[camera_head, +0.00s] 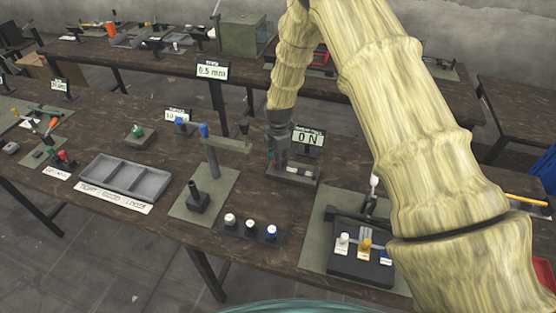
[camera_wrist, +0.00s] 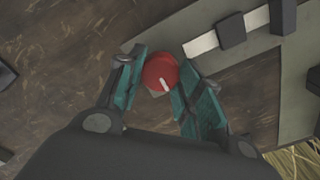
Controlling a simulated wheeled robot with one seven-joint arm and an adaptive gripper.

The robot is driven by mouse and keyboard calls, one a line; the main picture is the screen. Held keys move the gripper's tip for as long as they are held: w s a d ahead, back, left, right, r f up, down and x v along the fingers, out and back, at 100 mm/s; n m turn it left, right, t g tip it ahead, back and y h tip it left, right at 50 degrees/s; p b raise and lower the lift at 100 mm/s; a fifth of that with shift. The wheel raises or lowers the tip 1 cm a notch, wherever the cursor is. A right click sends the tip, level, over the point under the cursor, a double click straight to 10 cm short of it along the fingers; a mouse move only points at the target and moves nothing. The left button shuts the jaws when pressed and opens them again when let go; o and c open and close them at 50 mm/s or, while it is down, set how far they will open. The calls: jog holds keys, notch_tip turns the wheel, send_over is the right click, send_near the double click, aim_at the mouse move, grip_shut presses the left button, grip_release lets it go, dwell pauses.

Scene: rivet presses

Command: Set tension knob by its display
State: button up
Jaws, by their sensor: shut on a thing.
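My gripper (camera_wrist: 160,80) has its two teal finger pads on either side of a red round knob (camera_wrist: 159,71) with a white pointer mark, and it is shut on it. The pointer mark points toward the lower right in the wrist view. In the head view my gripper (camera_head: 277,158) points down at a small green-grey base plate (camera_head: 293,176) on the bench, and the knob is mostly hidden there. A display (camera_head: 309,137) behind it reads what looks like "ON".
A press (camera_head: 209,160) stands left of my gripper. A holder with several small knobs (camera_head: 250,230) lies in front. Another fixture (camera_head: 360,245) is at the right, partly behind my arm. Another display (camera_head: 211,70) stands at the back.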

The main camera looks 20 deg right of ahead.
jog(key=shift+s+f, duration=0.15)
jog(key=shift+f, duration=0.15)
